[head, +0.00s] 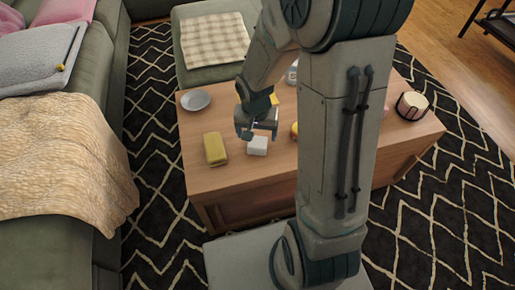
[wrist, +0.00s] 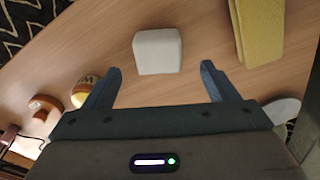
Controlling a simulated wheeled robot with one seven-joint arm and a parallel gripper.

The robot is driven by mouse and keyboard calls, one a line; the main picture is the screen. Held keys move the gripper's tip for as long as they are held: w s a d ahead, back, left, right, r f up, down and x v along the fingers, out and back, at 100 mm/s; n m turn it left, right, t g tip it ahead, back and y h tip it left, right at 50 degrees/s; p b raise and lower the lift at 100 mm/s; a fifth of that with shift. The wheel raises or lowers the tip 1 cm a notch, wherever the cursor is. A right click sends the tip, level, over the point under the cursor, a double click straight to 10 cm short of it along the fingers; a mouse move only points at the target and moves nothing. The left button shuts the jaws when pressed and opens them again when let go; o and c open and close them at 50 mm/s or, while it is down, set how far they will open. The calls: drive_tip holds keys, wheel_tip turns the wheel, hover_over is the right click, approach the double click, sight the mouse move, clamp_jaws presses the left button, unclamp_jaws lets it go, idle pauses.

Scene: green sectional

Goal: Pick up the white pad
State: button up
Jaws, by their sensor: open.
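The white pad (head: 257,146) is a small white block with rounded edges, lying on the wooden table near its front edge. In the wrist view the white pad (wrist: 157,51) lies just beyond the fingertips, roughly centred between them. My gripper (head: 260,134) is right behind and above the pad in the head view. In the wrist view my gripper (wrist: 161,72) has its two fingers spread wide with nothing between them. I cannot tell the exact height of the fingers above the table.
A yellow block (head: 215,149) lies left of the pad on the wooden table (head: 245,178). A grey plate (head: 196,100) is at the back left. A yellow round object (wrist: 86,91) is near one finger. A dark-banded round container (head: 412,106) stands at the right end.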

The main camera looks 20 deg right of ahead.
sight(257, 142)
drive_tip(key=shift+w+d+f+b, duration=0.15)
drive_tip(key=shift+f+b, duration=0.65)
drive_tip(key=shift+f, duration=0.7)
drive_tip(key=shift+w+d+f+b, duration=0.1)
drive_tip(key=shift+f+b, duration=0.7)
drive_tip(key=shift+f, duration=0.7)
drive_tip(key=shift+r, duration=0.1)
drive_tip(key=c, duration=1.1)
